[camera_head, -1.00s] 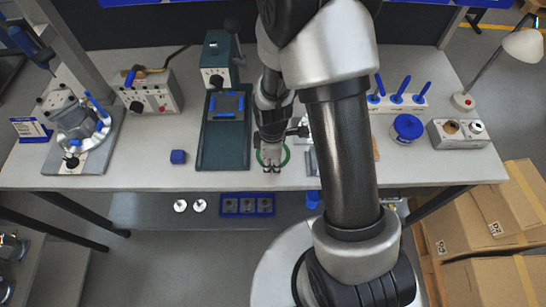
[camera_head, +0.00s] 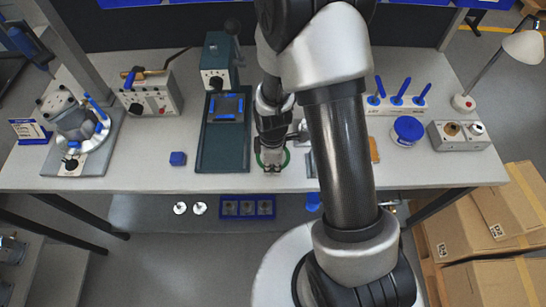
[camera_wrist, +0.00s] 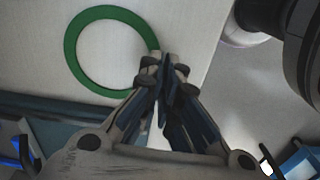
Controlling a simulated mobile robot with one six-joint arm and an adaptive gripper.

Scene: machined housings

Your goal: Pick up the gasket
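The gasket is a thin green ring (camera_wrist: 72,48). In the head view the gasket (camera_head: 288,158) is partly hidden by my arm, near the front edge of the bench. My gripper (camera_wrist: 164,60) points down at the front part of the ring. In the wrist view its two fingers are drawn close together, with the tips at the ring's right rim. They look shut on that rim, though the contact itself is hidden. The ring looks flat, at or very near the bench top; I cannot tell whether it is clear of it.
The pale bench (camera_head: 130,175) has its front edge just ahead of the ring. A dark green press base (camera_head: 222,165) stands left of it, with a blue block (camera_head: 178,158) further left. A blue round tub (camera_head: 407,130) and a grey box (camera_head: 459,135) stand at right.

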